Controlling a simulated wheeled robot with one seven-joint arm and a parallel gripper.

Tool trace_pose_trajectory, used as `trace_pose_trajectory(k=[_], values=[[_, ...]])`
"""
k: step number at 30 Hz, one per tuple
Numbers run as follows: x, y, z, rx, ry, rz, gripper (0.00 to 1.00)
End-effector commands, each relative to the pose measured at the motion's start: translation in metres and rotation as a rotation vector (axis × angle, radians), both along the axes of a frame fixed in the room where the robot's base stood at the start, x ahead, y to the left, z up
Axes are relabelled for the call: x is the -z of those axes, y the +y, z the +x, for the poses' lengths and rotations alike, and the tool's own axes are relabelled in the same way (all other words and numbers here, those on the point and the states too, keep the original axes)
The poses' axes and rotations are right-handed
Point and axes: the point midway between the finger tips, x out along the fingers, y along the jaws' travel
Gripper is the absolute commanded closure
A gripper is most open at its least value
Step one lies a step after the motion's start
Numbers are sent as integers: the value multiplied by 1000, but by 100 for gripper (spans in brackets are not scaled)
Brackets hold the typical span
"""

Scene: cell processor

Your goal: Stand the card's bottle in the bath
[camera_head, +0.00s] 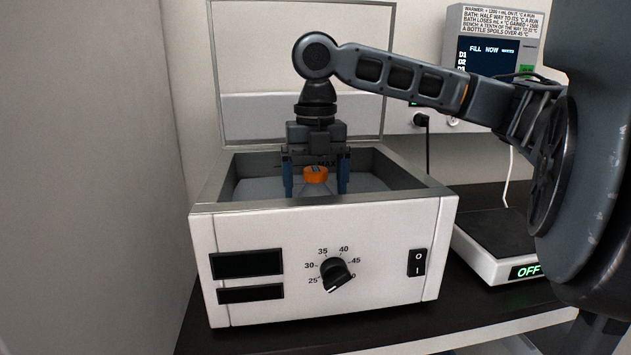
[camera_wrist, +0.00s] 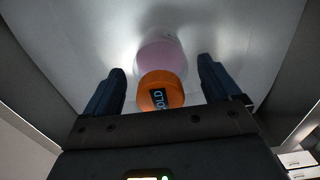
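The bath (camera_head: 225,228) is a white box with an open steel basin, a raised clear lid at the back and a MAX mark inside. A bottle with an orange cap (camera_head: 315,175) is in the basin; its body is hidden by the front wall in the head view. In the wrist view the orange cap (camera_wrist: 161,92) has a dark label ending in "OLD", with a pinkish rounded body (camera_wrist: 160,55) beyond it. My gripper (camera_head: 316,188) reaches down into the basin. Its fingers are apart on either side of the cap, with gaps on both sides.
The bath front has a dial (camera_head: 336,273), dark displays (camera_head: 247,265) and a switch (camera_head: 417,262). Right of it is a scale (camera_head: 500,240) reading OFF. Behind stands a panel (camera_head: 487,55) showing "FILL NOW". My arm spans above the bath's right side.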

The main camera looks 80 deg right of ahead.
Motion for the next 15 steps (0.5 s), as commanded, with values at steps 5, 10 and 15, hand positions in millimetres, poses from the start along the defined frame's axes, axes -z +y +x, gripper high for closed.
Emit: trace_pose_trajectory(k=[5,10,15], values=[[0,0,0,0,0,0,6],[-4,0,0,0,1,-1,6],[-25,0,1,0,-3,-1,6]])
